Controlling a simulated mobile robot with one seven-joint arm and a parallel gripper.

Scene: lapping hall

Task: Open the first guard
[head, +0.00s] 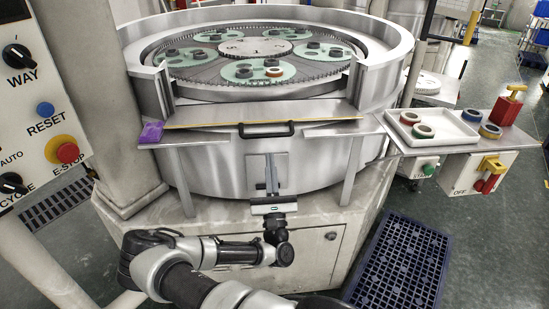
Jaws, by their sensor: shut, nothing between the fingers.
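The lapping machine's round metal tub (230,170) stands ahead of me. At its front is a metal guard panel with a yellow top edge and a black bar handle (267,130). The panel sits low across a gap in the tub's rim, so the toothed ring inside shows above it. I cannot tell whether this is its open or closed position. My gripper (271,172) points upward below the handle, in front of the tub wall. It is shut and empty, apart from the handle.
Green carriers (260,71) with dark parts lie inside the tub. A side shelf at right holds a white tray (433,128) with rings; a switch box (475,171) hangs below. A control panel (50,100) stands at left. A blue floor grating (400,265) lies lower right. A purple item (151,133) rests on the left ledge.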

